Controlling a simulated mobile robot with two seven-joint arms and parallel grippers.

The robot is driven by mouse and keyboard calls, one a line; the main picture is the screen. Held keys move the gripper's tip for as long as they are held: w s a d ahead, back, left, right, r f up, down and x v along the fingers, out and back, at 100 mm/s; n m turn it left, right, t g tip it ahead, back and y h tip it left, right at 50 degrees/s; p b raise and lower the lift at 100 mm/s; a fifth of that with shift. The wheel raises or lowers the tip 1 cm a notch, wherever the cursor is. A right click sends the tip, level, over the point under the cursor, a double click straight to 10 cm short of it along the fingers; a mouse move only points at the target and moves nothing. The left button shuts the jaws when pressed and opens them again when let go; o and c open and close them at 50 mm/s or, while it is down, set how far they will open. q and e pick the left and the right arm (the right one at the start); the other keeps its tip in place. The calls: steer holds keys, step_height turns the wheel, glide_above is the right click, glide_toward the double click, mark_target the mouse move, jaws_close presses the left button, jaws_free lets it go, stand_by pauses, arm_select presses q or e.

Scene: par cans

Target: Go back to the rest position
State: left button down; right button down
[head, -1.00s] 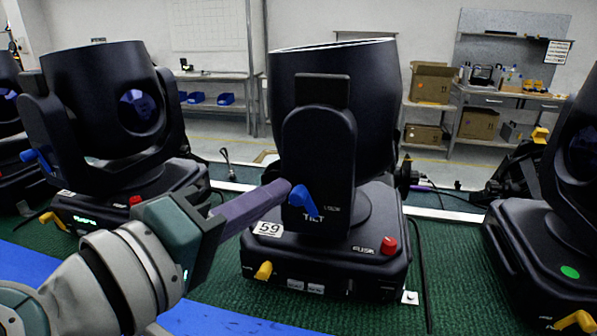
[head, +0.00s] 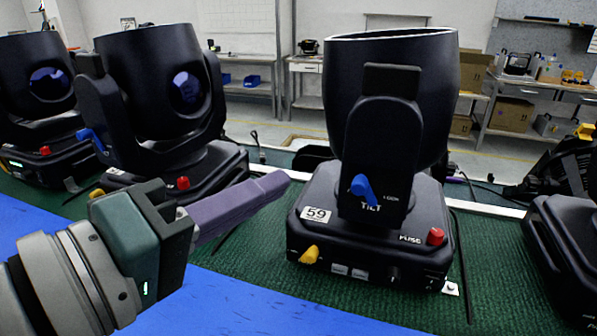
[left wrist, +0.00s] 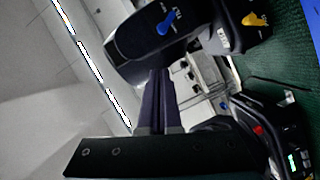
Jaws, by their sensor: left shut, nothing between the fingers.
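My left gripper (head: 278,184) reaches in from the left in the head view. Its purple fingers are shut and hold nothing. The fingers also show in the left wrist view (left wrist: 156,98). The fingertips are to the left of the black stage light marked 59 (head: 385,120) and apart from it. That light has a blue tilt lever (head: 362,188), a yellow lever (head: 309,254) and a red knob (head: 435,236). In the left wrist view its blue lever (left wrist: 167,23) shows near the top. My right gripper is not in view.
Another black stage light (head: 150,100) stands behind my left gripper, with one more (head: 35,85) at far left and a partly seen one (head: 570,240) at right. They stand on a green mat (head: 225,255) with a blue strip (head: 260,305) in front. Shelves with boxes (head: 510,113) stand behind.

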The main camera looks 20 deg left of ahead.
arm_select(q)
steer(key=s+d+f+m+g, duration=0.1)
steer(key=s+f+m+g, duration=0.6)
steer(key=s+f+m, duration=0.15)
steer(key=s+a+f+m+g+y, duration=0.2)
steer(key=s+a+f+g+y, duration=0.25)
steer(key=s+a, duration=0.3)
step_height(320, 180, up, 34)
steer(key=s+y+p, duration=0.1)
steer(key=p, duration=3.2)
steer(key=shift+s+a, duration=0.15)
steer(key=shift+m+g+y, duration=0.25)
